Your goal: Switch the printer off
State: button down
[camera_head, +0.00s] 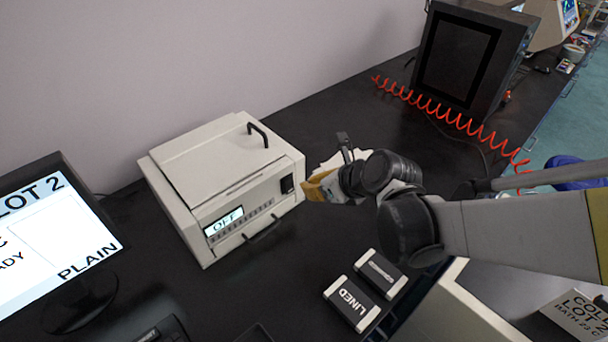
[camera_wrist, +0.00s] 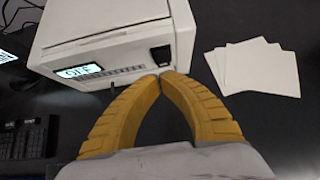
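The printer (camera_head: 185,165) is a cream box with a black top handle, standing on the dark bench by the wall. Its lit front display (camera_head: 223,221) reads "OFF"; the display also shows in the wrist view (camera_wrist: 79,72). A black switch (camera_head: 287,184) sits at the right end of the front panel. In the wrist view the switch (camera_wrist: 161,56) is just beyond my fingertips. My gripper (camera_head: 308,189) has yellow fingers, and in the wrist view its tips (camera_wrist: 164,75) meet with nothing between them. I cannot tell whether the tips touch the printer.
White sheets (camera_wrist: 255,68) lie right of the printer, partly behind my gripper in the head view. A monitor (camera_head: 62,240) stands at left, and a "LINED" box (camera_head: 352,303) lies in front. A red coiled cord (camera_head: 450,117) and a dark screen unit (camera_head: 462,60) are at back right.

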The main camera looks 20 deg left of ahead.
jog(key=v, duration=0.1)
jog(key=p+v, duration=0.1)
jog(key=v, duration=0.2)
jog(key=shift+r, duration=0.55)
jog(key=s+d+r+n+t+h, duration=0.1)
jog(key=s+d+r+n+h, duration=0.1)
jog(key=d+n, duration=0.5)
jog(key=s+d+r+n+t+h, duration=0.1)
jog(key=s+d+n+h, duration=0.2)
jog(key=d, duration=1.2)
jog(key=s+d+r+n+t+h, duration=0.1)
jog(key=s+d+r+n+h, duration=0.1)
jog(key=s+d+n, duration=0.4)
jog(key=d+n+h, duration=0.1)
jog(key=d+n, duration=0.4)
jog(key=n, duration=0.2)
jog(key=shift+d+r, duration=0.35)
